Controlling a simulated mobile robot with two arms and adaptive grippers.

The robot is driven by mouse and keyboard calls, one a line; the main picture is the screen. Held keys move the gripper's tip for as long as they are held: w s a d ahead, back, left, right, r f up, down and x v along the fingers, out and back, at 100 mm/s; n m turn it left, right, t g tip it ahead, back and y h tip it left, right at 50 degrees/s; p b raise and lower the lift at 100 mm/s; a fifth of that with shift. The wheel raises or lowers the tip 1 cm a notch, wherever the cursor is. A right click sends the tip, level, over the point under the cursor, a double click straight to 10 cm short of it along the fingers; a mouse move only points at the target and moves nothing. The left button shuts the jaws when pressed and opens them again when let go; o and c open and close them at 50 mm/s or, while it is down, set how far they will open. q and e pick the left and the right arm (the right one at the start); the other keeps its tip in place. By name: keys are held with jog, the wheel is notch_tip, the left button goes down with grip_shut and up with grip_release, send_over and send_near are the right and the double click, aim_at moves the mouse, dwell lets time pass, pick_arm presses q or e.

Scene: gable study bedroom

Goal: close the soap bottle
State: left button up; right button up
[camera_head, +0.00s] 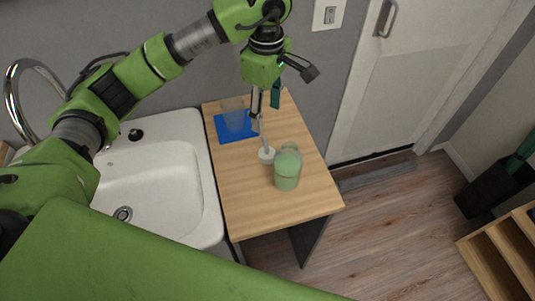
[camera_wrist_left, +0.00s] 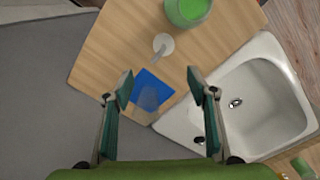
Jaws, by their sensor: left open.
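The green soap bottle (camera_head: 287,168) stands upright on the small wooden table, its top partly showing in the left wrist view (camera_wrist_left: 188,10). A white cap (camera_head: 266,155) with a thin pale tube sits on the table just left of the bottle, apart from its mouth; it also shows in the left wrist view (camera_wrist_left: 163,43). My left gripper (camera_head: 265,108) is open and empty above the table, behind the cap and bottle. In the left wrist view, its fingers (camera_wrist_left: 160,86) are spread wide over the blue mat. My right gripper is not in view.
A clear cup (camera_head: 232,114) stands on a blue mat (camera_head: 222,133) at the table's back left. A white sink (camera_head: 203,190) adjoins the wooden table (camera_head: 240,212) on the left. A grey wall is behind. The table front is clear.

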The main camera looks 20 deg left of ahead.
pick_arm(q)
jog(key=p, duration=0.2)
send_over(267, 152)
jog(key=f, duration=0.7)
jog(key=shift+w+a+f, duration=0.1)
jog(key=shift+w+f, duration=0.2)
jog(key=shift+f, duration=0.5)
jog(key=shift+f+p, duration=0.15)
jog(key=shift+p, duration=0.2)
jog(key=f+p, duration=0.1)
jog(key=f, duration=0.1)
jog(key=s+f+p, duration=0.1)
jog(key=f, duration=0.1)
jog(key=shift+f, duration=0.15)
jog(key=shift+w+f, duration=0.1)
jog(key=shift+f, duration=0.2)
